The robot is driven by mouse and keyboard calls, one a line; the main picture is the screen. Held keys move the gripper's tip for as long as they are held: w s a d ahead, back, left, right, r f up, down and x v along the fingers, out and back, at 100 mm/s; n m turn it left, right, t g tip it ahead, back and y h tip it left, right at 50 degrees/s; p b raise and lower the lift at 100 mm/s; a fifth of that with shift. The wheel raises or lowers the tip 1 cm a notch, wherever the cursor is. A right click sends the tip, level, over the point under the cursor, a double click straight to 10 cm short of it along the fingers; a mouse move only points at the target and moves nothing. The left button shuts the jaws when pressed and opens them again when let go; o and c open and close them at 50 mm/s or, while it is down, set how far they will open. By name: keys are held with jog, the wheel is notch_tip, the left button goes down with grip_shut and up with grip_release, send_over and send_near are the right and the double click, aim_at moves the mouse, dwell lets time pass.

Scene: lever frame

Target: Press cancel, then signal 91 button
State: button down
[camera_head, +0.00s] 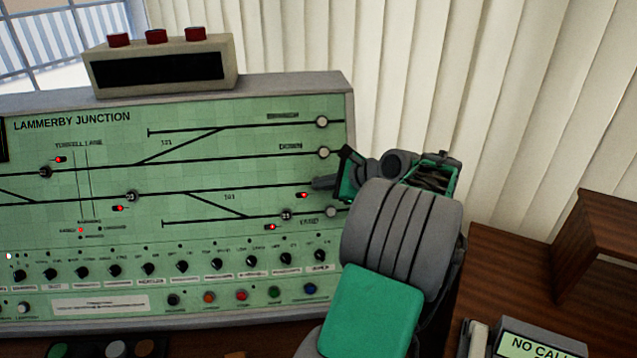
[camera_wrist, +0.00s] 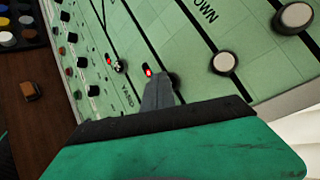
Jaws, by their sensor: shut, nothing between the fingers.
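The green signal panel (camera_head: 250,190) carries track lines, small lit red lamps and round buttons. In the head view pale round buttons sit at the line ends, at the top (camera_head: 322,122), on the DOWN line (camera_head: 323,153) and low at the right (camera_head: 331,212). Small dark round buttons (camera_head: 131,196) sit on the lines; I cannot read their numbers. I cannot tell which button is cancel. My gripper (camera_head: 322,184) is shut and empty, its tips close to the panel's right part. In the wrist view the grey tips (camera_wrist: 158,90) lie beside a red lamp (camera_wrist: 149,72) and partly hide a round button; contact is unclear.
A row of black knobs (camera_head: 183,266) and coloured buttons (camera_head: 242,296) runs along the panel's bottom. A box with red buttons (camera_head: 160,62) stands on top. A wooden desk (camera_head: 515,265) with a labelled device (camera_head: 540,345) is at the right. Pale blinds hang behind.

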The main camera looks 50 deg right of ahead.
jog(key=shift+w+d+f, duration=0.1)
dwell(0.4)
jog(key=shift+s+a+r+p, duration=0.4)
jog(key=shift+s+a+p, duration=0.2)
jog(key=shift+p, duration=0.15)
jog(key=s+a+r+p, duration=0.2)
jog(key=s+p, duration=0.1)
jog(key=shift+s+a+r, duration=0.2)
jog(key=shift+s+a, duration=0.05)
jog(key=shift+a, duration=0.05)
dwell(0.4)
